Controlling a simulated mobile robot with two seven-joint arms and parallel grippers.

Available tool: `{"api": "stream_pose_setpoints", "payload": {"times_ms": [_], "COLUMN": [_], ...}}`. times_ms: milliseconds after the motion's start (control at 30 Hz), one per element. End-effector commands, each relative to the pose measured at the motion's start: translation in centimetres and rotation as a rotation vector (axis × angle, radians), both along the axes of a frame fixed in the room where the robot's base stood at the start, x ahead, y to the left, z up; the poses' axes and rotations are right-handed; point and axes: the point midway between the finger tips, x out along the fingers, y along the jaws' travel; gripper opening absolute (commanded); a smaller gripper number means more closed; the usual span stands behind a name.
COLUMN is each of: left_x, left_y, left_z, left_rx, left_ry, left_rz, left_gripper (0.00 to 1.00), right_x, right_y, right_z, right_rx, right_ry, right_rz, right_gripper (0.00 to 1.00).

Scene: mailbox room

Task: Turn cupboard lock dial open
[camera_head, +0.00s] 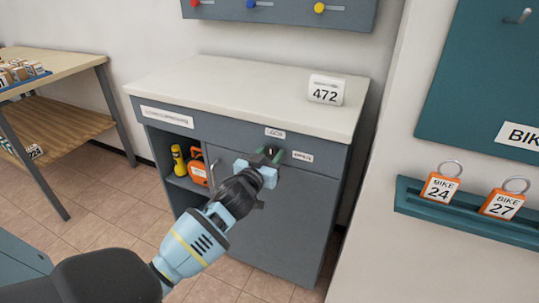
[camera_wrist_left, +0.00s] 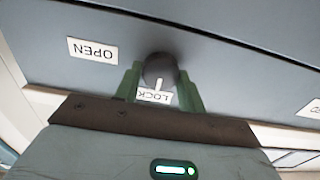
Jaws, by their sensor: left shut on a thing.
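The grey cupboard (camera_head: 275,225) stands ahead with a white top. Its round dark lock dial (camera_wrist_left: 160,68) is on the front, near the top edge. The dial's white mark points at the LOCK label (camera_wrist_left: 155,96). The OPEN label (camera_wrist_left: 93,50) is to the dial's left in the upside-down wrist view, and to its right in the head view (camera_head: 302,156). My left gripper (camera_head: 269,155) is shut on the dial, with a green finger on each side in the wrist view (camera_wrist_left: 160,85). In the head view the fingers largely hide the dial. My right gripper is not in view.
A 472 sign (camera_head: 326,90) stands on the cupboard top. An open compartment at left holds an orange item (camera_head: 197,168) and a yellow one (camera_head: 178,160). A rail with bike tags (camera_head: 440,188) is on the right wall. A wooden table (camera_head: 60,62) stands at left.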

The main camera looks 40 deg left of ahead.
Motion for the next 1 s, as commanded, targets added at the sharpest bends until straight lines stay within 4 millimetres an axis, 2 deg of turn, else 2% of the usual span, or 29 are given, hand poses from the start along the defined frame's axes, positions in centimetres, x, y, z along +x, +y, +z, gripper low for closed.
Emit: {"api": "stream_pose_setpoints", "payload": {"times_ms": [367,1000], "left_x": [0.0,0.1], "left_y": [0.0,-0.3], "left_z": [0.1,0.0], "left_rx": [0.096,0.652], "left_ry": [0.023,0.157], "left_rz": [0.0,0.0], "left_gripper": [0.17,0.17], "right_x": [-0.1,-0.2], "right_y": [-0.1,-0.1], "right_z": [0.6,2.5], "right_rx": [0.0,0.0], "right_ry": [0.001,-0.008], "right_rz": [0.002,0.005], "right_gripper": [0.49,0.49]}}
